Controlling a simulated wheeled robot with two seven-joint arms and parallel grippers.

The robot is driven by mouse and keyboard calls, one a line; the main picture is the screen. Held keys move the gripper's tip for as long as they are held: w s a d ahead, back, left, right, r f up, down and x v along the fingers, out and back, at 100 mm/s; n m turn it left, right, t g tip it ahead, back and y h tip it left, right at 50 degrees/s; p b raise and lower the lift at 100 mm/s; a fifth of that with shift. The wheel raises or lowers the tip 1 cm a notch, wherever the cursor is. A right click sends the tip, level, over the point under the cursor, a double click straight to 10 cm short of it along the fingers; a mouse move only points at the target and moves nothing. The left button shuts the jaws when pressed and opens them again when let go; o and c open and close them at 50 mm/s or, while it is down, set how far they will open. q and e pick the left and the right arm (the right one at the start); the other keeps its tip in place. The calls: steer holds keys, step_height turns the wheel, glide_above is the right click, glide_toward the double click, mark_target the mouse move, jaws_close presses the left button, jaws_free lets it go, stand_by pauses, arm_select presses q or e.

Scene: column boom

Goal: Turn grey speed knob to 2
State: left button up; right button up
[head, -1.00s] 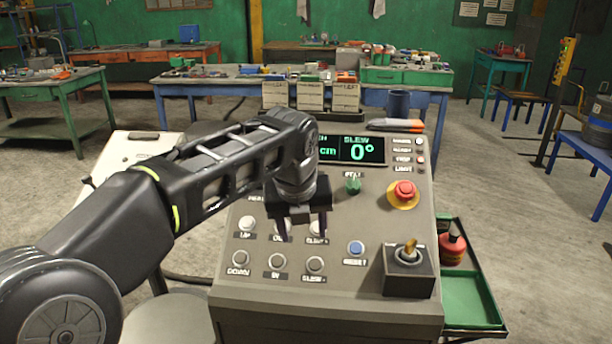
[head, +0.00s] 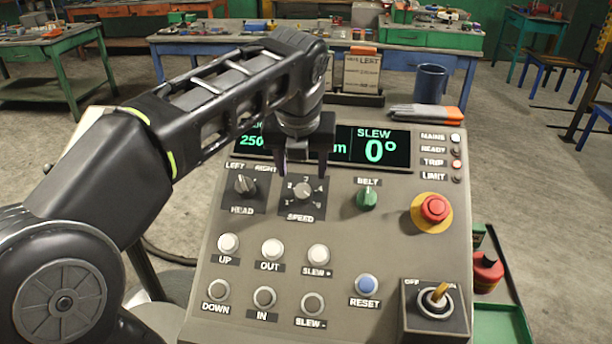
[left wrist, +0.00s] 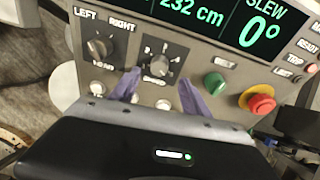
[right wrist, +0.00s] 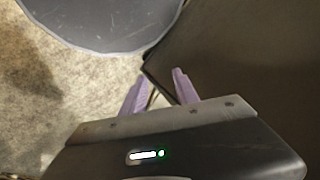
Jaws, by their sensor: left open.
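The grey speed knob (head: 303,191) sits on a dark square plate marked SPEED, in the panel's upper middle. Its exact setting is too small to read. My left gripper (head: 304,168) is open, its fingertips just above the knob in the head view, with nothing between them. In the left wrist view the speed knob (left wrist: 160,66) shows beyond and between the two spread purple fingers (left wrist: 160,84); I see no contact. My right gripper (right wrist: 160,84) is open and empty, away from the knob beside a dark surface.
The dark HEAD knob (head: 245,186) is left of the speed knob, the green BELT knob (head: 367,198) right. Several push buttons, including a blue RESET (head: 366,286), lie below. The display (head: 380,147) is partly hidden.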

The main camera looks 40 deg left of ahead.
mark_target(303, 189)
arm_select(q)
steer(key=shift+s, duration=0.1)
steer(key=shift+x, duration=3.9)
jaws_close()
